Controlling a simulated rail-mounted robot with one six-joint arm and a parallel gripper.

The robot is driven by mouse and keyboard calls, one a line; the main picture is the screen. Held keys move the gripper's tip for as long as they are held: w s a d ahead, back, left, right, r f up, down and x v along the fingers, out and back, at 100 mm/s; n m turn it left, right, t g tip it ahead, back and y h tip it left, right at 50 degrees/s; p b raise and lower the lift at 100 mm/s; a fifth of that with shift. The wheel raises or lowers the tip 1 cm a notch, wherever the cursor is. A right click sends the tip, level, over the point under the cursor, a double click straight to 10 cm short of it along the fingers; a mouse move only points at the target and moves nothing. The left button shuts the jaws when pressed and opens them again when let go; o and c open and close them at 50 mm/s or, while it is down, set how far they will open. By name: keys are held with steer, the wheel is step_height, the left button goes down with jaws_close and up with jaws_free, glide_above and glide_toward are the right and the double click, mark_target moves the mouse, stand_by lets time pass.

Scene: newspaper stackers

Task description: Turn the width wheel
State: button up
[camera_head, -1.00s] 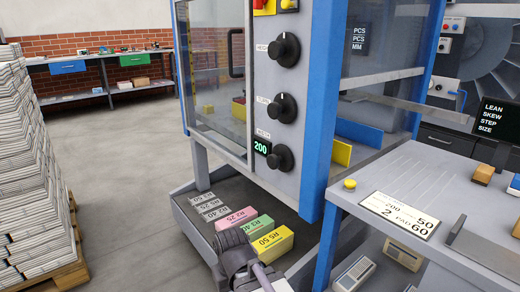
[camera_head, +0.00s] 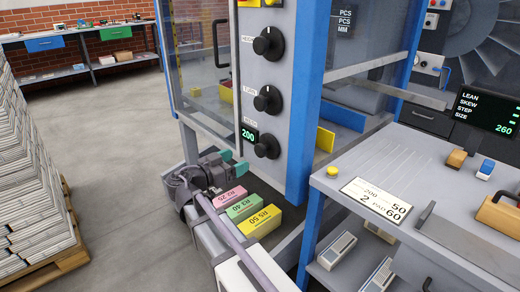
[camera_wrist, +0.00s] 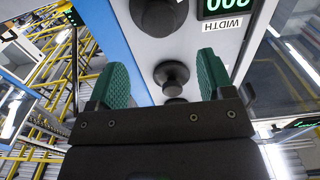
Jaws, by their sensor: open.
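The width wheel (camera_head: 266,146) is the lowest of three black knobs on the grey machine panel. A lit display (camera_head: 247,135) reading 200 is beside it. In the wrist view, which looks upside down, the width wheel (camera_wrist: 158,14) is cut off by the top edge, left of the WIDTH label (camera_wrist: 223,28). My gripper (camera_head: 234,163) is just left of and below the wheel, apart from it. Its green fingers (camera_wrist: 162,80) are spread and empty. The middle knob (camera_wrist: 171,74) shows between them in the wrist view, further off.
Two other knobs, the middle (camera_head: 267,99) and the top one (camera_head: 268,43), sit above the wheel. A blue post (camera_head: 308,110) stands right of the panel. Pink, green and yellow blocks (camera_head: 258,222) lie below. A paper stack (camera_head: 25,185) stands at left; open floor lies between.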

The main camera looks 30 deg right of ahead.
mark_target(258, 150)
steer(key=x, duration=1)
steer(key=shift+d, duration=0.15)
steer(key=shift+c, duration=0.3)
steer(key=c, duration=0.8)
steer(key=shift+c, duration=0.2)
steer(key=shift+n, duration=0.4)
